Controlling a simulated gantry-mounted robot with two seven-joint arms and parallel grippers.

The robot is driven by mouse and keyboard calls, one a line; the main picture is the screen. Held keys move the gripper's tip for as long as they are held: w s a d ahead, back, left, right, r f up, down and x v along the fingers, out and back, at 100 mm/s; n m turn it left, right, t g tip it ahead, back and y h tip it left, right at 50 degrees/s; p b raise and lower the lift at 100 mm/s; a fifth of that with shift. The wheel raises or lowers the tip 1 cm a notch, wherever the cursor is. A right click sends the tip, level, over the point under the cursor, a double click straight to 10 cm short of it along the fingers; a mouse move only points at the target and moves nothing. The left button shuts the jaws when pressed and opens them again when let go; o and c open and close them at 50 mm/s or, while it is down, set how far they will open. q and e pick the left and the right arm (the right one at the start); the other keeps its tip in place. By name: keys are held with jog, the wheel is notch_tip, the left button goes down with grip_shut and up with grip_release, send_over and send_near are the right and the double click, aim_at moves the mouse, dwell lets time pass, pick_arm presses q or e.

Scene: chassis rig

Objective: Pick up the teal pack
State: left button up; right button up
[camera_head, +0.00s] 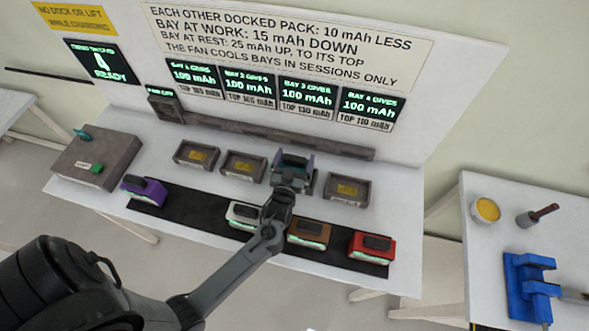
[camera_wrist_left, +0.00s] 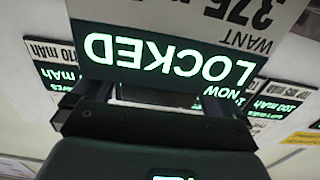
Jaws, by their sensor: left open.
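My left arm reaches in from the lower left in the head view, and my left gripper (camera_head: 291,178) is over the third bay from the left. Its jaws are open. A grey-blue shape shows there around the gripper, but I cannot tell how much of it is bay, pack or finger. No pack with a clearly teal body shows; the third bay is largely covered by my gripper. In the left wrist view my dark gripper (camera_wrist_left: 155,120) fills the lower middle, below an upside-down sign reading LOCKED (camera_wrist_left: 165,58). My right gripper is not in view.
Purple (camera_head: 146,190), white (camera_head: 243,214), brown (camera_head: 309,233) and red (camera_head: 371,246) packs stand on a black strip (camera_head: 190,213). Other bays (camera_head: 347,190) look empty of packs. A grey box (camera_head: 97,160) with a teal knob stands left. A side table holds a blue vise (camera_head: 528,285).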

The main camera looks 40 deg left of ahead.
pick_arm(q)
jog(key=shift+w+a, duration=0.35)
jog(key=shift+w, duration=0.3)
jog(key=c, duration=1.7)
jog(key=shift+c, duration=0.7)
jog(key=shift+r, duration=0.1)
